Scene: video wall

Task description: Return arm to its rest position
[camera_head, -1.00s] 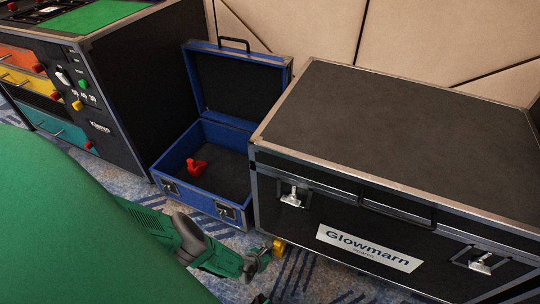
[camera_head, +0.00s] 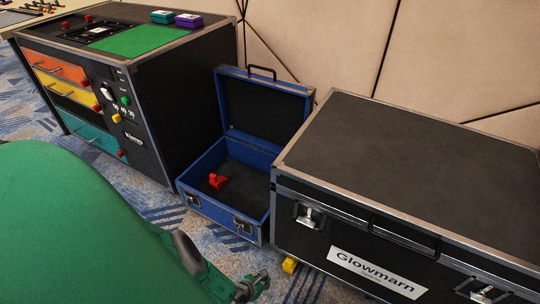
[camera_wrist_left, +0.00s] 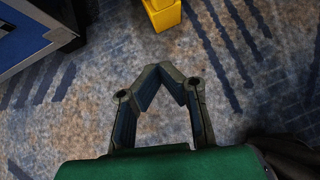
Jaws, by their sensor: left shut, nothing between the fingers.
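My left arm is green and comes in low in the head view. My left gripper (camera_head: 252,289) is at the bottom edge there, above the carpet. In the left wrist view the gripper (camera_wrist_left: 172,72) has its fingertips together, with nothing between them. My right gripper is not in view.
An open blue case (camera_head: 222,214) with a red object (camera_head: 217,181) inside stands on the carpet. A black Glowmarn case (camera_head: 410,155) is to its right. A yellow block (camera_head: 290,265) lies near the gripper and also shows in the wrist view (camera_wrist_left: 162,12). A drawer cabinet (camera_head: 190,95) stands left.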

